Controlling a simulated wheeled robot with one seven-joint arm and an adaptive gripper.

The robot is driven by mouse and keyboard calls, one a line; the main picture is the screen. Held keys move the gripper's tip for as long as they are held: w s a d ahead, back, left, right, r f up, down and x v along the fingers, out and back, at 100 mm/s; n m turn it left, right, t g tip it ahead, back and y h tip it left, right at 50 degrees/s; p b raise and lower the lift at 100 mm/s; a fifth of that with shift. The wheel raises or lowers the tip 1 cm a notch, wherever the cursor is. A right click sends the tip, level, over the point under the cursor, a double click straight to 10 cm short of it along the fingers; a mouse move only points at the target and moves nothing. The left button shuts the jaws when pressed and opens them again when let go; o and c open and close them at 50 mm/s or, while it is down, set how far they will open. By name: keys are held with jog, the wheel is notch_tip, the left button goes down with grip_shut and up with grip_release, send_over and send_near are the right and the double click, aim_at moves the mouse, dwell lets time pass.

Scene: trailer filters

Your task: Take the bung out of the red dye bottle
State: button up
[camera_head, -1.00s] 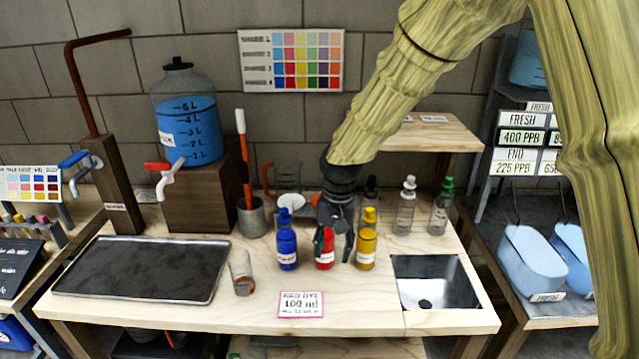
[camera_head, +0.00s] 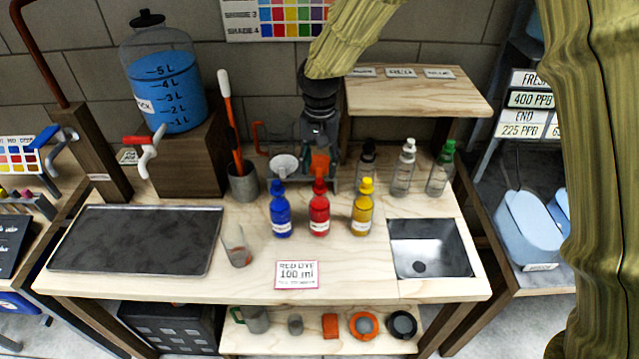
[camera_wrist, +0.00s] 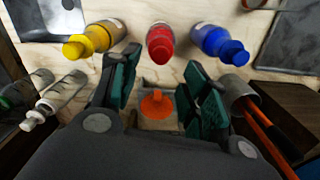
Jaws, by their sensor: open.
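The red dye bottle (camera_head: 319,222) stands upright on the workbench between the blue and yellow bottles. A red bung (camera_head: 319,187) sits in its top. In the wrist view, the red bottle (camera_wrist: 160,36) shows just beyond the fingertips, roughly centred between them. My gripper (camera_head: 319,158) is behind the red bottle, apart from it. In the wrist view my gripper (camera_wrist: 160,76) is open, its green-padded fingers wide apart with nothing held. An orange piece (camera_wrist: 158,105) on a pale stand shows between and below the fingers.
The blue bottle (camera_head: 281,216) and yellow bottle (camera_head: 362,213) stand close on either side. Several clear bottles, including a green-capped one (camera_head: 440,170), stand behind right. A sink (camera_head: 430,248), dark tray (camera_head: 135,240), small beaker (camera_head: 237,247) and brush pot (camera_head: 243,182) are nearby.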

aim_at(320, 180)
jog(key=shift+s+d+f, duration=0.1)
jog(key=shift+s+f, duration=0.05)
jog(key=shift+f, duration=0.1)
jog(key=shift+s+f+p, duration=0.2)
jog(key=shift+f+p, duration=1.1)
jog(key=shift+f, duration=1.1)
jog(key=c, duration=0.9)
